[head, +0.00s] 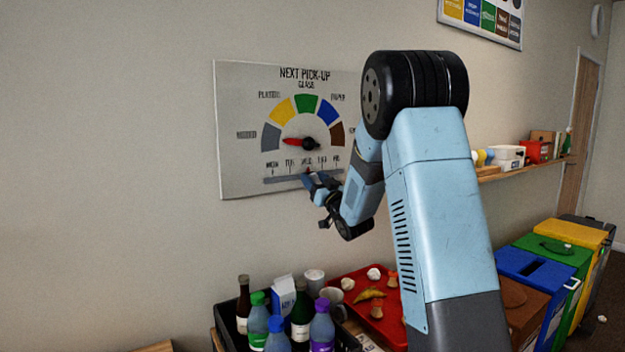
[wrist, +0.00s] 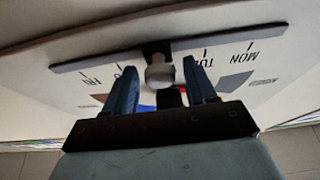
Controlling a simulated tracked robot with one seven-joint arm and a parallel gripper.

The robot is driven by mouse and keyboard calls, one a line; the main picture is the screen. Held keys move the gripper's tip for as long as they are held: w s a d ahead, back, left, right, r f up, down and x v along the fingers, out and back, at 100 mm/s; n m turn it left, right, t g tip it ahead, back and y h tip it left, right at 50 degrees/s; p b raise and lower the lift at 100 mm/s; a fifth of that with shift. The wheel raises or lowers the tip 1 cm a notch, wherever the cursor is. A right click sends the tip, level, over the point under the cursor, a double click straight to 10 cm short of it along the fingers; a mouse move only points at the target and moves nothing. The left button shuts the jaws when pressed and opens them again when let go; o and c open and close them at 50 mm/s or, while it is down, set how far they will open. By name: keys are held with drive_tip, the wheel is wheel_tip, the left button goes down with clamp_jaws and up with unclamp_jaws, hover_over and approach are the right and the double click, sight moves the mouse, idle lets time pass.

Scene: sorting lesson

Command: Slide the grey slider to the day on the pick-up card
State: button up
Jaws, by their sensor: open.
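The white "NEXT PICK-UP" board (head: 245,130) hangs on the wall, with a coloured dial and a row of day labels above a grey track. My gripper (head: 308,177) is at this track, near its middle. In the wrist view, upside down, the pale round knob of the slider (wrist: 159,74) sits between my two blue fingers. The fingers are open, one on each side; I cannot tell whether either touches it. The knob stands between TUE and FRI, around the middle tick; the label there is hidden. I cannot make out a separate pick-up card naming a day.
The dial's red needle (head: 292,141) points left. Below stand a black crate (head: 232,322) of bottles and a red tray (head: 352,290) with small items. Coloured bins (head: 535,268) are at the right, under a wall shelf (head: 497,174). The wall left of the board is bare.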

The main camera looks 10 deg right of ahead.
drive_tip(key=shift+w+a+r, duration=0.15)
drive_tip(key=shift+w+r, duration=0.05)
drive_tip(key=shift+w, duration=0.25)
clamp_jaws()
idle(0.3)
